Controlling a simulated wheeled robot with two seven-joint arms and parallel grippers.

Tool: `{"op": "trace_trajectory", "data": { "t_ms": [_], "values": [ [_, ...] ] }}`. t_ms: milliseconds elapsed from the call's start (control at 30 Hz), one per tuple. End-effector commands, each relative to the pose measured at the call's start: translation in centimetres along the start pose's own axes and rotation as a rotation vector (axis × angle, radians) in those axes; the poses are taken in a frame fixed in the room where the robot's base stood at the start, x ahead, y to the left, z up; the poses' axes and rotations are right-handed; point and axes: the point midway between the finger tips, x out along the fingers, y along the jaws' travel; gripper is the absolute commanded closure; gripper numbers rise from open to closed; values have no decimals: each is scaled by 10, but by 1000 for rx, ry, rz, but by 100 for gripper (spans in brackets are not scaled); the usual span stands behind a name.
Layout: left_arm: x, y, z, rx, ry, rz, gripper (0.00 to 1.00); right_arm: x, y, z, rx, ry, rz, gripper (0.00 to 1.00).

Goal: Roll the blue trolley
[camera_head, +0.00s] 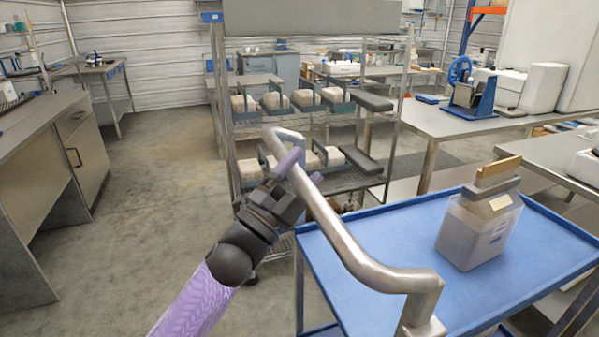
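The blue trolley (350,245) stands at the lower right, with a flat blue top and a bent silver push handle (345,240) along its left side. A translucent container (478,232) with a grey and tan lid stands on the top, towards the right. My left gripper (302,171) reaches up from the bottom and is at the far part of the handle. Its purple fingers lie on either side of the bar and appear closed on it. The lower part of the trolley is mostly out of the picture. My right gripper is not in view.
A wire shelf rack (345,182) with several white blocks in grey holders stands just behind the trolley. A workbench (440,122) with a blue-wheeled device is at the back right. Cabinets (85,160) line the left. The concrete floor (150,215) between cabinets and rack is clear.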

Motion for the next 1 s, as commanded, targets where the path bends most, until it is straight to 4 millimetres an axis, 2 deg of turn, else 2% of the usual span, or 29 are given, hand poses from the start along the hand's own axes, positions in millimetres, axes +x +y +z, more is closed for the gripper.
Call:
{"op": "trace_trajectory", "data": {
  "t_ms": [267,367,600,700,800,1000],
  "values": [
    [-6,-1,1,1,-1,-1,27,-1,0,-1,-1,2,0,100],
    [-22,-1,1,1,-3,0,27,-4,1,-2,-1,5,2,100],
    [-75,0,0,-1,-2,2,27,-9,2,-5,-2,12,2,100],
    [-91,0,0,-1,-1,0,27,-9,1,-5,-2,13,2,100],
    [-98,0,0,0,1,-1,27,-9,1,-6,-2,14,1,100],
    [-99,0,0,0,2,-1,27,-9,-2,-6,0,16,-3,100]
  ]
}}
